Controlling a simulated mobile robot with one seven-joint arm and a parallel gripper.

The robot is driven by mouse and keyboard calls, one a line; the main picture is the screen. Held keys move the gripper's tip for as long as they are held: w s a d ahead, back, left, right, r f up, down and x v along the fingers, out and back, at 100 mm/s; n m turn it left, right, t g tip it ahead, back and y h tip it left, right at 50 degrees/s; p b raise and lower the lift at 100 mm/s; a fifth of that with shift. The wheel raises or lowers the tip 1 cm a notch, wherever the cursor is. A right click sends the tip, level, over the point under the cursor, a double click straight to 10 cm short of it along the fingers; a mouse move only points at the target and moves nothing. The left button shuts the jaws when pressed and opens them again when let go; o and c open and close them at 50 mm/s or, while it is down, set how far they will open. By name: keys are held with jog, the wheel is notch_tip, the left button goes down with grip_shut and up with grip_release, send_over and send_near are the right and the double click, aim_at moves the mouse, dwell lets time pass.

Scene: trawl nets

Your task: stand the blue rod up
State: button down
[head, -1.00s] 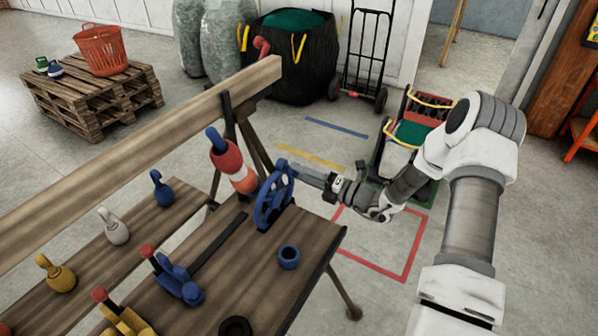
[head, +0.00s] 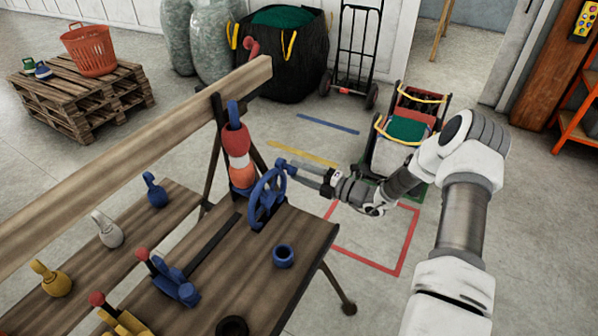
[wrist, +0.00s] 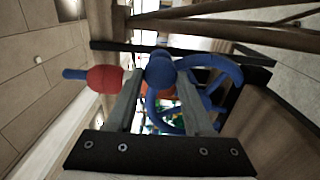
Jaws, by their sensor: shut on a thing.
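The blue rod (head: 233,113) carries a red, white and orange float (head: 238,157) and stands nearly upright beside the beam, its top leaning slightly left. Its lower end is hidden. A blue handwheel (head: 267,201) is beside the float on the bench edge. My gripper (head: 287,168) is shut on the blue knob at the wheel's upper rim. In the wrist view the knob (wrist: 160,71) is between my two fingers, with the wheel (wrist: 216,80) behind and to the right. The rod's blue tip (wrist: 74,74) and the red float (wrist: 104,78) are at the left.
The wooden beam (head: 130,135) runs behind the bench (head: 300,228). A blue ring (head: 283,255), a blue lever clamp (head: 178,285) and a black ring (head: 232,327) are on the bench. A wheeled cart (head: 389,155) stands behind my arm. Red lines mark clear floor on the right.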

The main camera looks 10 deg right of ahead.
jog(key=shift+d, duration=0.15)
dwell(0.3)
jog(key=shift+c, duration=1.5)
grip_release()
jog(key=v, duration=1.7)
jog(key=shift+b, duration=0.3)
jog(key=shift+s, duration=0.15)
